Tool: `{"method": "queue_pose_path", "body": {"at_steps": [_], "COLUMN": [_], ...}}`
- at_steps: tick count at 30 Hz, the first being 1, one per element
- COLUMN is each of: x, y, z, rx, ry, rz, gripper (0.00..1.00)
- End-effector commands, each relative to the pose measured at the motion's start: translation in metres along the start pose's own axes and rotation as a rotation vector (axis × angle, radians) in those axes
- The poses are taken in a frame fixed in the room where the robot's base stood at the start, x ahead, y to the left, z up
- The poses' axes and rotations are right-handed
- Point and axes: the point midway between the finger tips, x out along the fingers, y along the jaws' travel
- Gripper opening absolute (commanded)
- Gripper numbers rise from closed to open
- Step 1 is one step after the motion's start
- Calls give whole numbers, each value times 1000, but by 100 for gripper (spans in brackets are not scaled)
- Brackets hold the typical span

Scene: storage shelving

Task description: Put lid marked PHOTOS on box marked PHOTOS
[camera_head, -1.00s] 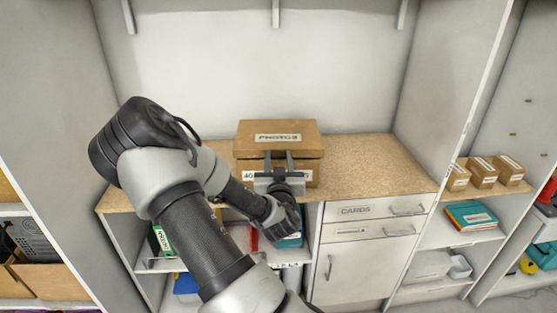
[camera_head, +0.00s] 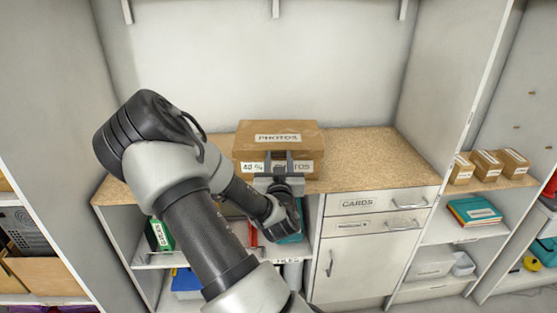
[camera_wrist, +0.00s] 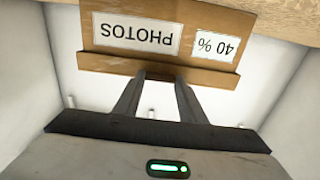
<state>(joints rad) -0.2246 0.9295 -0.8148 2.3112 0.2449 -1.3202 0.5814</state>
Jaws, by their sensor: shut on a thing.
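The brown cardboard lid (camera_head: 300,132), with a white PHOTOS label on top, lies over the brown box marked PHOTOS (camera_head: 243,177) on the wooden counter. The box front carries 40 % and PHOTOS labels. My gripper (camera_head: 278,158) is in front of the box and covers part of that front. In the wrist view, which is upside down, the fingertips (camera_wrist: 171,76) meet the lid's front rim (camera_wrist: 105,64) at its middle, and the box front (camera_wrist: 187,43) lies beyond it. My gripper is shut on the rim. Whether the lid is fully seated cannot be told.
The wooden counter (camera_head: 365,155) is clear right of the box. Side walls (camera_head: 450,90) stand at both ends. Drawers and a CARDS label (camera_head: 357,203) are below. Small brown boxes (camera_head: 487,165) and books (camera_head: 474,211) sit on the right shelves.

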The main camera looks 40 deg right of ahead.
Motion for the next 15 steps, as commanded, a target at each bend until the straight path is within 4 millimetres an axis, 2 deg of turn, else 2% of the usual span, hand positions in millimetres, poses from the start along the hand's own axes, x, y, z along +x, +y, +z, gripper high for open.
{"method": "queue_pose_path", "body": {"at_steps": [4,5,8,15], "x": [0,0,0,0], "y": [0,0,0,0], "z": [0,0,0,0], "rx": [0,0,0,0], "ry": [1,1,1,-1], "rz": [0,0,0,0], "gripper": [14,40,57,59]}}
